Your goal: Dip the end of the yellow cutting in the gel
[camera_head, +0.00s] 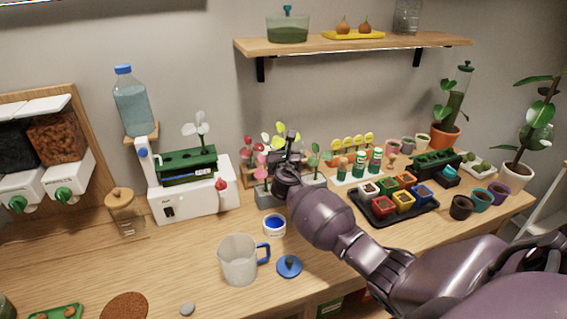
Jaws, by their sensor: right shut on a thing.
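The yellow cutting (268,138) shows its yellow leaves just above my right gripper (284,157). The right gripper is shut on the cutting, at the back of the table in front of the wall. The cutting's lower end is hidden behind the gripper and wrist. The gel jar (274,231), a small white pot with blue gel in it, stands open on the table, nearer than the gripper and slightly left of it. Its blue lid (289,266) lies on the table in front of it. My left gripper is not in view.
A clear mug (238,261) with a blue handle stands left of the lid. Pink and green cuttings in small holders stand close around the gripper. A white machine (193,199) is to the left, and a black tray (421,211) of coloured pots to the right.

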